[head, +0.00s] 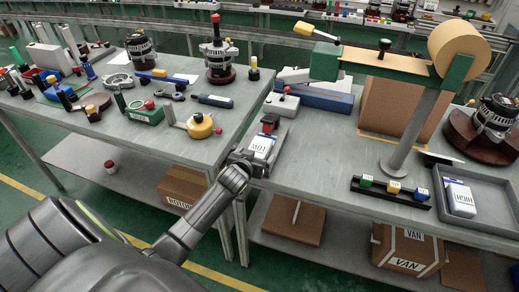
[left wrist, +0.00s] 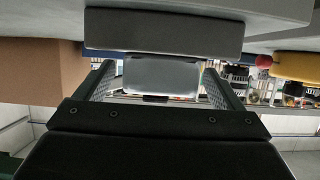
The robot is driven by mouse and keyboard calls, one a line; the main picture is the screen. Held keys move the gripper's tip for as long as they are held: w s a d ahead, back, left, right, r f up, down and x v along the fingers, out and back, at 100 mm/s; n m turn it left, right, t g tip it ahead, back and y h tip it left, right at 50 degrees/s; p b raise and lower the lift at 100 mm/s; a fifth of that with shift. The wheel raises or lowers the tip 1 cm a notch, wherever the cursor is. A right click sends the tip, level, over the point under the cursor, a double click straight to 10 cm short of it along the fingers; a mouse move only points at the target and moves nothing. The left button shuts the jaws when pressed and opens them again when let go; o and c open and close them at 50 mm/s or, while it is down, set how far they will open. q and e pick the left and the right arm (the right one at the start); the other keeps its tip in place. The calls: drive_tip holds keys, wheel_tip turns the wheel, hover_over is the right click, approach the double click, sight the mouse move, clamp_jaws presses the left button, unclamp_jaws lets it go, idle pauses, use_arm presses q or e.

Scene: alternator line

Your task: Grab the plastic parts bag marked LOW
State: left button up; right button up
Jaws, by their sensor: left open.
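The plastic parts bag (head: 262,146) is pale and carries a label that appears to read LOW, upside down in the head view. It lies at the near left edge of the right-hand bench. My left gripper (head: 252,157) is at this bag, reaching in from the left. In the left wrist view the jaws (left wrist: 157,82) stand open, with a pale, rounded piece (left wrist: 161,77), likely the bag, between the fingers. I cannot tell whether the fingers touch it. My right gripper is not in view.
A second bag (head: 461,198), seemingly marked HIGH, lies in a grey tray (head: 489,226) at right. A black rack (head: 390,192) with small coloured blocks is nearby. A post (head: 408,135) carries a green beam. The left bench (head: 170,140) holds several tools and parts.

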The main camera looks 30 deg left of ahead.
use_arm(q)
drive_tip(key=shift+c, duration=0.3)
drive_tip(key=c, duration=1.2)
drive_tip(key=shift+r, duration=0.2)
